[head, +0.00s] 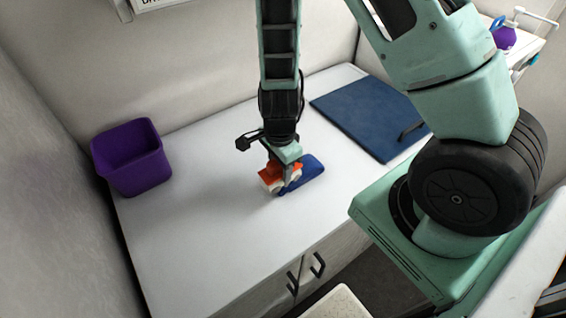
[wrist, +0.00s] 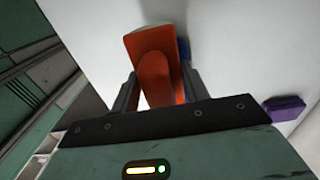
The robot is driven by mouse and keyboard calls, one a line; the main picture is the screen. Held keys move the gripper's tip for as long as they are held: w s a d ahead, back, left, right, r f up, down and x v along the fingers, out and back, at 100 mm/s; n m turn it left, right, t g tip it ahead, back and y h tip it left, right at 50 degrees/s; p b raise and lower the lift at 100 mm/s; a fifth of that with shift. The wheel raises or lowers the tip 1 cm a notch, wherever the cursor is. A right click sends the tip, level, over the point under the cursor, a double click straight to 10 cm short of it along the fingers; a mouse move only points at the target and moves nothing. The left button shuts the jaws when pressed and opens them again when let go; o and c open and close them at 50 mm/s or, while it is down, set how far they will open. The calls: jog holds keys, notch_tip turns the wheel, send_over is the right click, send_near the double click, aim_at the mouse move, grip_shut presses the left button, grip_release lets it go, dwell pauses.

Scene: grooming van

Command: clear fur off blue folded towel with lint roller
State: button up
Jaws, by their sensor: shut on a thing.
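My gripper (head: 283,178) is shut on an orange lint roller (head: 268,171) low over the white counter. Its pale roll shows at its front left end. In the wrist view the orange lint roller (wrist: 155,65) stands between the two fingers (wrist: 157,92). The blue folded towel (head: 311,168) lies on the counter just right of my gripper, partly hidden by it. A sliver of the towel (wrist: 183,48) shows behind the roller in the wrist view. I cannot tell whether the roller touches the towel. No fur can be made out at this size.
A purple bin (head: 131,158) stands at the counter's left end. A dark blue mat (head: 362,112) lies at the back right, with a black item (head: 411,131) near its right edge. The white counter (head: 205,190) is bare between bin and gripper. Walls close its back and left.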

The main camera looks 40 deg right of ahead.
notch_tip(320, 180, up, 6)
jog(key=p, duration=0.5)
jog(key=shift+p, duration=0.35)
notch_tip(320, 180, up, 3)
jog(key=p, duration=0.3)
jog(key=shift+r, duration=0.1)
